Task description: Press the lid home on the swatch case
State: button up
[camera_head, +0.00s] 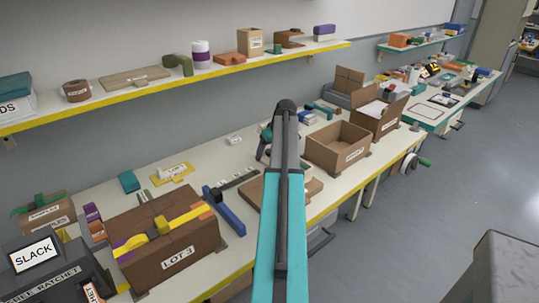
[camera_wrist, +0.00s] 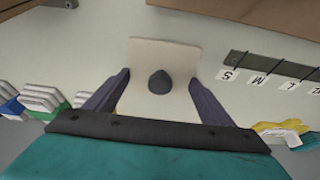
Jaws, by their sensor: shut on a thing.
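A pale square lid (camera_wrist: 150,60) with a dark rounded knob (camera_wrist: 160,82) is between the fingers of my gripper (camera_wrist: 160,76) in the wrist view. The two dark fingers stand apart, one at each side edge of the lid, and are shut on it; the knob is clear of both. A swatch case cannot be made out under the lid. In the head view my arm hides most of the gripper and the lid.
A dark rail (camera_wrist: 270,68) with size labels lies to the right in the wrist view. Stacked white pieces (camera_wrist: 40,98) lie to the left. A brown board (camera_head: 255,195), an open carton (camera_head: 338,147) and the LOT 3 box (camera_head: 165,240) stand around the work area.

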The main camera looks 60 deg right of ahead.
aim_at(269, 150)
jog(key=shift+r, duration=0.1)
jog(key=shift+r+b, duration=0.9)
jog(key=shift+r, duration=4.05)
